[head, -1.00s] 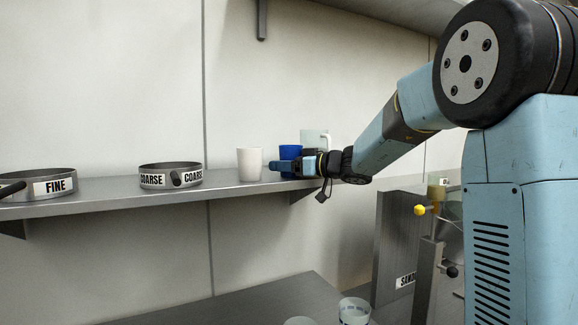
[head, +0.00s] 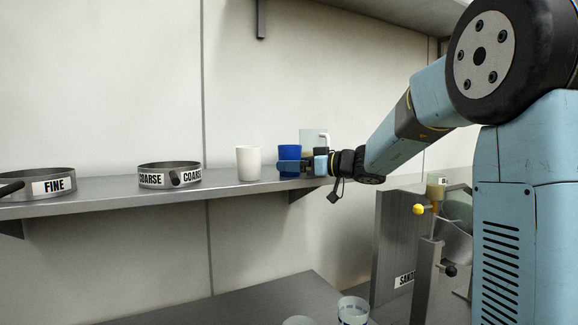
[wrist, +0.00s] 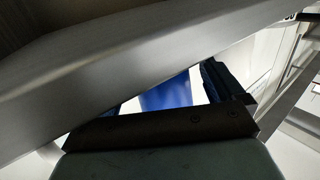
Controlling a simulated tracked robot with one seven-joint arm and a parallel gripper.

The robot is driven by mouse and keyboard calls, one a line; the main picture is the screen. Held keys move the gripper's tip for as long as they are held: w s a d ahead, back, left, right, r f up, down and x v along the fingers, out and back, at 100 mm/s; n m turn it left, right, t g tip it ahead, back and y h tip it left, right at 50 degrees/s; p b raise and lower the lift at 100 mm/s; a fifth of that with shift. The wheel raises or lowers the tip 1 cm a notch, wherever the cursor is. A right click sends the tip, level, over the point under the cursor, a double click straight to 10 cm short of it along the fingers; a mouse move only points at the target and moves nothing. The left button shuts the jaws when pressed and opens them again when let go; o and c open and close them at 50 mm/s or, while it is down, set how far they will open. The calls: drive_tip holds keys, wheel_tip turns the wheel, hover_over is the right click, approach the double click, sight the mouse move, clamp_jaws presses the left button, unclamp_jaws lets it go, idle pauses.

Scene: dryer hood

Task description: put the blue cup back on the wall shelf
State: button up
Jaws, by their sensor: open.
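The blue cup (head: 289,153) stands upright on the wall shelf (head: 234,191), just right of a white cup (head: 249,163). My gripper (head: 288,167) is open at the shelf's front edge, at the cup's lower right side. In the head view its fingers overlap the lower part of the cup. In the wrist view the blue cup (wrist: 168,94) shows between the two spread fingers, partly hidden by the shelf and the gripper body. Whether a finger touches the cup cannot be told.
A pale mug (head: 313,141) stands behind my gripper on the shelf. Pans labelled COARSE (head: 169,175) and FINE (head: 40,185) sit to the left. Another shelf (head: 410,12) hangs above. A bench (head: 230,303) with cups is below, beside a panel (head: 396,240).

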drive_tip(key=v, duration=0.8)
drive_tip(key=shift+s+d, duration=0.15)
drive_tip(key=shift+d, duration=0.15)
drive_tip(key=shift+s, duration=0.15)
drive_tip(key=shift+c, duration=0.3)
idle(0.4)
